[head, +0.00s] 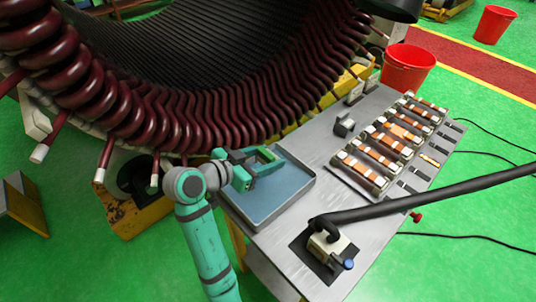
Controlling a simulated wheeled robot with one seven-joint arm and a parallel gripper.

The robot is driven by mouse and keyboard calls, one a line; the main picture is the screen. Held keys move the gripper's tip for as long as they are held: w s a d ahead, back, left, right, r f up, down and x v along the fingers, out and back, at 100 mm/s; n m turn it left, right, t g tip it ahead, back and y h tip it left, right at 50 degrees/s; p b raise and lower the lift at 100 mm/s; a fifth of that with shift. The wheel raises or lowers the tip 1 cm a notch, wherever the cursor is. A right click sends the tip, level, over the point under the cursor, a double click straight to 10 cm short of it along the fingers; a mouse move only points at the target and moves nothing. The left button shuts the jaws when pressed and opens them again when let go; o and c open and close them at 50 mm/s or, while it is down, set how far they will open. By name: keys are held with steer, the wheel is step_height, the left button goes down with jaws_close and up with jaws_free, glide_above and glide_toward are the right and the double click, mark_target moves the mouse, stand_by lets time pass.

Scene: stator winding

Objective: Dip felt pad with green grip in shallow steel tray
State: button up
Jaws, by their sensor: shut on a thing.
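The shallow steel tray (286,203) lies at the left end of the grey bench, with a blue-grey floor inside. My gripper (257,164) is over the far left part of the tray, reached by my teal arm from the front left. It is shut on the green grip (267,154) of the felt pad. The pad itself is mostly hidden behind my gripper and low in the tray area. I cannot tell whether it touches the tray floor.
The large stator with dark red coil ends (190,110) rises directly behind the tray. A block with a thick black hose (332,242) stands at the bench's front. Copper-and-white parts (390,140) sit in a rack at the right.

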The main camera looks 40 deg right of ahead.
step_height(320, 180, down, 9)
steer(key=shift+f, duration=0.65)
steer(key=shift+w, duration=0.2)
stand_by(0.3)
steer(key=shift+s+a, duration=0.1)
steer(key=shift+a, duration=0.05)
steer(key=shift+s+d, duration=0.2)
steer(key=shift+w+a, duration=0.15)
stand_by(0.4)
